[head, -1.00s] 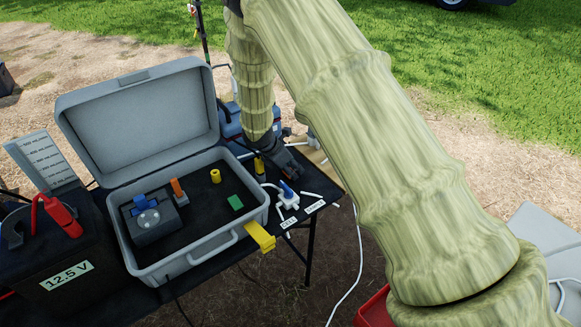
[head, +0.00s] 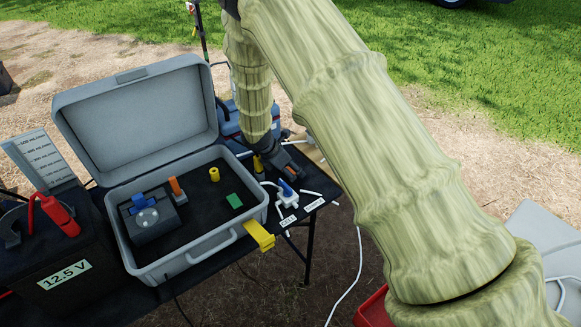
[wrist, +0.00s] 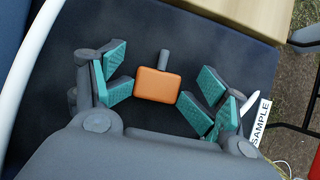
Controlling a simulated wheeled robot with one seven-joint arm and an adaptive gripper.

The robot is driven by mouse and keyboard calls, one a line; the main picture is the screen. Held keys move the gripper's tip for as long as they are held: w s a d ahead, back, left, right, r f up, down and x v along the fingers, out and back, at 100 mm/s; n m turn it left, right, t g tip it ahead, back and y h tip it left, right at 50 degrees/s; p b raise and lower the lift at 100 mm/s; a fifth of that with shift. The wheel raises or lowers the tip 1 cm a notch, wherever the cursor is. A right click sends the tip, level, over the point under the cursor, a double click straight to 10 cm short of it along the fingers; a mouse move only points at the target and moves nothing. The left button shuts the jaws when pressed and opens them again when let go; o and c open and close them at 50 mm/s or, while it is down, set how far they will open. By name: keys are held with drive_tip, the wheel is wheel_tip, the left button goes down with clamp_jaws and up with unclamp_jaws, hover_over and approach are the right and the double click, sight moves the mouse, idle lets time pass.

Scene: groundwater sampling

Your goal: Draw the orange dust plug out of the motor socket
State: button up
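An orange block with a short grey stub (wrist: 158,84) shows in the wrist view, over the dark table top, between my fingers. A small orange patch also shows at my gripper in the head view (head: 290,169). I cannot tell whether the block is lying loose or held by anything. My gripper (wrist: 157,90) is open, its teal pads apart on both sides of the block with gaps. A second orange piece (head: 176,188) stands upright in the grey case, beside a dark box with a blue part (head: 152,218). Which orange piece is the dust plug, and the motor socket, I cannot tell.
White and blue connectors (head: 286,195) and labels lie near my gripper at the table's right end. A battery (head: 55,262) stands left.

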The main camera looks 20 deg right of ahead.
drive_tip(key=shift+w, duration=0.1)
drive_tip(key=shift+a+r, duration=0.1)
drive_tip(key=shift+r, duration=0.3)
drive_tip(key=shift+v, duration=3.65)
